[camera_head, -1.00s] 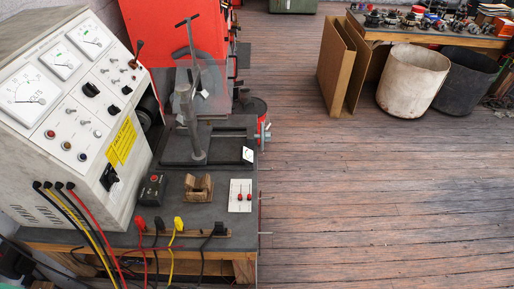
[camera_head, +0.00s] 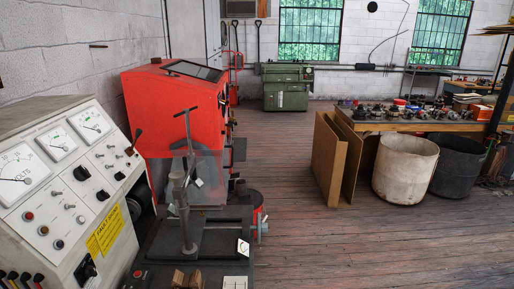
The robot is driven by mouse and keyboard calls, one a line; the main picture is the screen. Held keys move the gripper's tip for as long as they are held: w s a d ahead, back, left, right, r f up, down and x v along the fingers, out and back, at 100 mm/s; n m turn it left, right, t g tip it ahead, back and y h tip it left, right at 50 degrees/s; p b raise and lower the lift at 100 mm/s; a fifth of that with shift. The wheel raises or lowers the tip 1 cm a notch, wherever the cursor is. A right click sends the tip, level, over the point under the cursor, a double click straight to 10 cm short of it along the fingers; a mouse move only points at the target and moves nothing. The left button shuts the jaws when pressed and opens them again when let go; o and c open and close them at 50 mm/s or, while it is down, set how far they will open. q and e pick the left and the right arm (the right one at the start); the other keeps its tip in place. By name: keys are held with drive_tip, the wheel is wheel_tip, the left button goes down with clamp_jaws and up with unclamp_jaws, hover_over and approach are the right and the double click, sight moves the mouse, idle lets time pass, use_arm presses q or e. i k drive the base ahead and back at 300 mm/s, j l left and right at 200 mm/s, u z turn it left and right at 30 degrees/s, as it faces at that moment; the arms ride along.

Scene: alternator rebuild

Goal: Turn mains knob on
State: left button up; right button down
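A pale grey electrical test panel (camera_head: 40,165) stands at the left edge, with dial gauges, knobs and small switches on its sloped face. A large black knob (camera_head: 86,268) sits at its lower right, below a yellow label (camera_head: 105,231). I cannot read whether this is the mains knob or how it is set. Smaller black knobs (camera_head: 82,173) sit higher on the face. A lever with a dark ball (camera_head: 130,150) stands at the panel's right side. Neither of my grippers is in view.
A press-like stand (camera_head: 188,215) is on the bench right of the panel, with a red cabinet (camera_head: 175,110) behind. Cardboard sheets (camera_head: 328,160) and two bins (camera_head: 404,168) stand by a parts bench (camera_head: 425,124). The wooden floor (camera_head: 330,245) between is clear.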

sight(90, 271)
drive_tip(key=u, duration=1.45)
drive_tip(key=k+l, duration=0.25)
drive_tip(key=l, duration=0.2)
drive_tip(key=k+l, duration=0.2)
drive_tip(key=l, duration=0.2)
drive_tip(key=k+l, duration=0.25)
drive_tip(key=l, duration=0.2)
